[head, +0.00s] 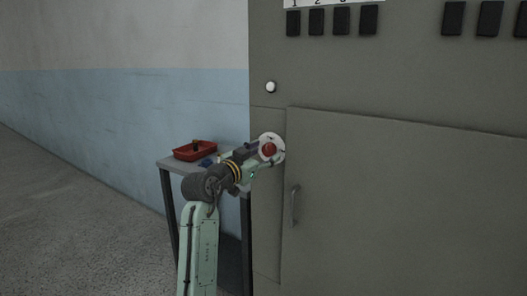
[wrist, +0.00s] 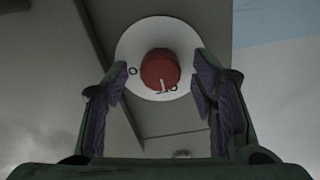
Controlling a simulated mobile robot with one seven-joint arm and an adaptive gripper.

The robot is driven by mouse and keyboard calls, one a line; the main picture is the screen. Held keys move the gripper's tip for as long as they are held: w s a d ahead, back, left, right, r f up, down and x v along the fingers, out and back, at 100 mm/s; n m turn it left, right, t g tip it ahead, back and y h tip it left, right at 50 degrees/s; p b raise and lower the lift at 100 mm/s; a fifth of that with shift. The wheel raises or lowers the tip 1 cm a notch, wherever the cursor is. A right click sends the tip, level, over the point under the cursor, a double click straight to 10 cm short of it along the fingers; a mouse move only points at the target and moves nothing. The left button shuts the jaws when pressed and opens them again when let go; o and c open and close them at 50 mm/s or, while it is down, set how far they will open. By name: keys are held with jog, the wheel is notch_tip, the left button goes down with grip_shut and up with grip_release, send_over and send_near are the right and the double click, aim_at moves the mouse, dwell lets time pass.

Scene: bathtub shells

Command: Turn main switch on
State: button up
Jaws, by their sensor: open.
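The main switch is a red round knob (head: 269,149) on a white disc (head: 264,138), mounted on the grey cabinet's front. In the wrist view the red knob (wrist: 160,70) sits between my fingers, with a white mark on its lower edge. The white disc (wrist: 130,42) carries a "0" at the left and further marking at the bottom, partly unclear. My gripper (wrist: 163,95) is open, with one finger on each side of the knob and gaps to both. In the head view my gripper (head: 262,165) is at the disc, its fingertips partly hard to make out.
The grey cabinet (head: 400,200) has a door with a handle (head: 294,205) right of the switch. A white round button (head: 271,87) and several black switches (head: 342,20) are above. A small table (head: 172,162) with a red tray (head: 183,155) stands left, behind my arm.

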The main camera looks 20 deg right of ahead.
jog(key=shift+w+d, duration=0.15)
jog(key=shift+d, duration=0.05)
jog(key=c, duration=1.1)
jog(key=shift+c, duration=0.2)
